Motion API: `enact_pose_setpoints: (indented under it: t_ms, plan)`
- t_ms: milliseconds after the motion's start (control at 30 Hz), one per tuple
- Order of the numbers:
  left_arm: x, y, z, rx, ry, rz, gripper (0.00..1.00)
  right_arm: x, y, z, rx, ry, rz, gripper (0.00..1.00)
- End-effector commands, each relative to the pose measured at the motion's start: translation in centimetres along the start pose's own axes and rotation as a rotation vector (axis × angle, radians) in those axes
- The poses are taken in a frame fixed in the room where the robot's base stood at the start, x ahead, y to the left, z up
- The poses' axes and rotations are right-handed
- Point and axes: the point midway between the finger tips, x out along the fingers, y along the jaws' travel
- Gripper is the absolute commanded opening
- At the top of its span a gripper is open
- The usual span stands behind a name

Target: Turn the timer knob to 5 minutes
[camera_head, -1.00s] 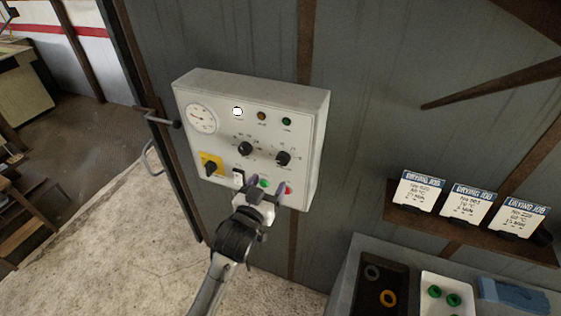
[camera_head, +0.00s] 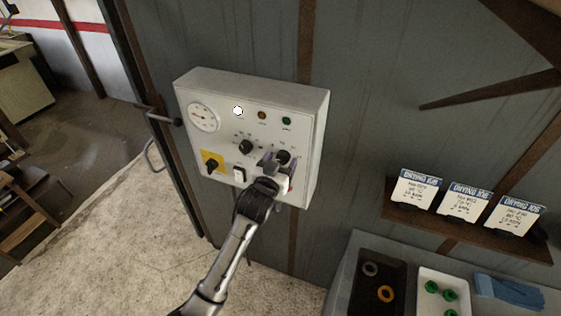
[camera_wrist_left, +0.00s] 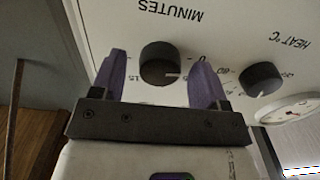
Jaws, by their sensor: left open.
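The timer knob (camera_head: 283,157) is a round black knob at the right of the white control panel. In the left wrist view the black knob (camera_wrist_left: 160,62) sits under the upside-down word MINUTES, with a white mark at its lower right. Upside-down scale numbers, including 0 and 15, surround it. My left gripper (camera_head: 279,162) is at the knob. In the wrist view the purple fingers of this gripper (camera_wrist_left: 160,80) stand open on either side of the knob, with visible gaps. My right gripper is out of view.
The heat knob (camera_head: 246,146) is left of the timer knob. The panel (camera_head: 225,90) also has a gauge (camera_head: 204,117), lamps, a yellow-backed switch (camera_head: 212,164) and a white rocker switch (camera_head: 239,174). Job cards (camera_head: 464,203) stand on a shelf at right, above a bench with trays.

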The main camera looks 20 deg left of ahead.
Motion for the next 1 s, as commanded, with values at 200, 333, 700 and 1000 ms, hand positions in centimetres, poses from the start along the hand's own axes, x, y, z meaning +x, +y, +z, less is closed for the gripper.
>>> enact_pose_setpoints:
  t_ms: [200,333,700,1000]
  plan:
    - [-0.02,0.0,-0.01,0.0,0.0,0.0,0.57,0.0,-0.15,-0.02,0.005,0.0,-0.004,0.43]
    - [-0.03,0.0,-0.01,0.0,0.0,0.0,0.44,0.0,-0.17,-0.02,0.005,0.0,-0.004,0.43]
    - [-0.03,-0.02,-0.02,0.003,0.0,0.0,0.19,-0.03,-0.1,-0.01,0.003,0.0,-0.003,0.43]
    - [-0.02,-0.04,-0.22,0.117,0.0,0.0,0.19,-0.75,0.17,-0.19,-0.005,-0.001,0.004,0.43]
